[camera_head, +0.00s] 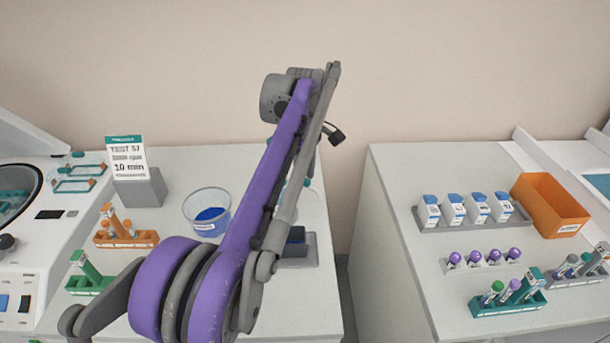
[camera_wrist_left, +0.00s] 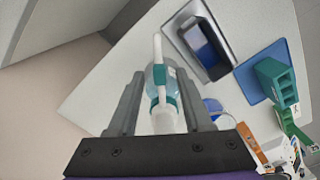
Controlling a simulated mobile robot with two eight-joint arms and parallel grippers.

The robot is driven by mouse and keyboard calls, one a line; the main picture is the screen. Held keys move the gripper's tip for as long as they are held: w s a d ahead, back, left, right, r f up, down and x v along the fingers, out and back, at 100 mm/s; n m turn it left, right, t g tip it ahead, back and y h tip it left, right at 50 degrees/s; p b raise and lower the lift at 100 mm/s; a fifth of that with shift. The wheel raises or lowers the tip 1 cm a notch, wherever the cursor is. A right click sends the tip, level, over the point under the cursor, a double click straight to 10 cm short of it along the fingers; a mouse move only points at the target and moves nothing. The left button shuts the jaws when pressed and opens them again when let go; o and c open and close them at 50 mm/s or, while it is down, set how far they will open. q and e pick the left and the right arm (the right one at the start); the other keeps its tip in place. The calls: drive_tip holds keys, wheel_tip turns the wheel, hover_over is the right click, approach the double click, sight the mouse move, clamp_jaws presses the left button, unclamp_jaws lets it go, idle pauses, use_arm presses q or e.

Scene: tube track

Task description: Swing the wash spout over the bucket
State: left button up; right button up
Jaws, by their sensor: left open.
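The wash bottle (camera_wrist_left: 153,76) shows in the left wrist view, with a clear body, a teal collar and a white spout (camera_wrist_left: 158,47). It lies between the two grey fingers of my left gripper (camera_wrist_left: 160,80), which is open; a gap shows beside each finger. In the head view my purple left arm hides most of the bottle and gripper. The clear bucket (camera_head: 207,212) with blue contents stands left of my arm on the left bench. A part of it also shows in the left wrist view (camera_wrist_left: 212,106). My right gripper is not in view.
A sign in a grey stand (camera_head: 140,188), an orange rack (camera_head: 125,236) and a green rack (camera_head: 88,278) stand left of the bucket. A dark-blue block on a grey base (camera_head: 297,245) sits right of my arm. A gap separates the right bench (camera_head: 400,215).

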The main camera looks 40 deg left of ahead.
use_arm(q)
drive_tip(key=shift+c, duration=0.3)
clamp_jaws()
idle(1.2)
